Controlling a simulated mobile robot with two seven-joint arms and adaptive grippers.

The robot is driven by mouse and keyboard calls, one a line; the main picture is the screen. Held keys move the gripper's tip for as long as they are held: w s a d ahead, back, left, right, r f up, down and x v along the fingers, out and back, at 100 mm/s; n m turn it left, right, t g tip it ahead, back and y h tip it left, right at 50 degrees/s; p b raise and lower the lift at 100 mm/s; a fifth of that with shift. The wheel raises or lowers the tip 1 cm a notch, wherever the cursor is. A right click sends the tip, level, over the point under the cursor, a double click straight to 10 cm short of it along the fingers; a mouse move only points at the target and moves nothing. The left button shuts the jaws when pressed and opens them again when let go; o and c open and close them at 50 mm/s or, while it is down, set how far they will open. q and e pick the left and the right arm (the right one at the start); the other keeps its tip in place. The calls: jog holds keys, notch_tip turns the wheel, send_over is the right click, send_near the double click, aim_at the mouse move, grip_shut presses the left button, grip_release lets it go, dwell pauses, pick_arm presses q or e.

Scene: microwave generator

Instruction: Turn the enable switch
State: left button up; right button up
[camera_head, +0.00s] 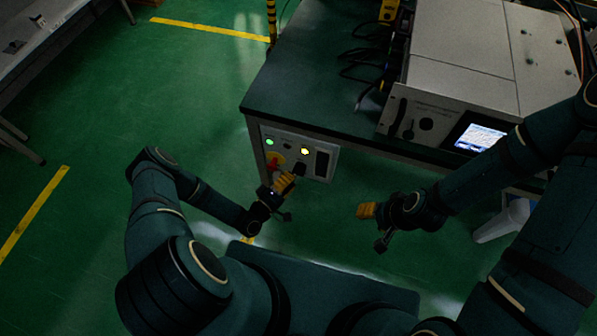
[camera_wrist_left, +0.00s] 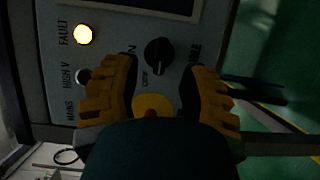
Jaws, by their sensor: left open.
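The enable switch is a black rotary knob (camera_wrist_left: 157,57) on a light grey panel (camera_wrist_left: 122,30), with ON, OFF and ENABLE lettering partly hidden around it. My left gripper (camera_wrist_left: 158,72) is open, with its yellow-padded fingers on either side of the knob in the left wrist view. I cannot tell whether they touch it. In the head view my left gripper (camera_head: 286,182) is in front of the panel's lower part and partly covers the knob. My right gripper (camera_head: 366,210) hangs to the right, away from the panel; its finger opening is unclear.
A yellow-and-red control (camera_wrist_left: 152,105) sits beside the knob. A lit yellow FAULT lamp (camera_wrist_left: 83,34) and a green lamp (camera_head: 269,142) are on the panel. The dark bench (camera_head: 305,90) carries a grey instrument (camera_head: 460,60) and black cables.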

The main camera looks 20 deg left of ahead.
aim_at(296, 174)
pick_arm(q)
jog(key=x, duration=0.4)
jog(key=shift+w+d, duration=0.2)
jog(key=shift+w, duration=0.2)
grip_shut()
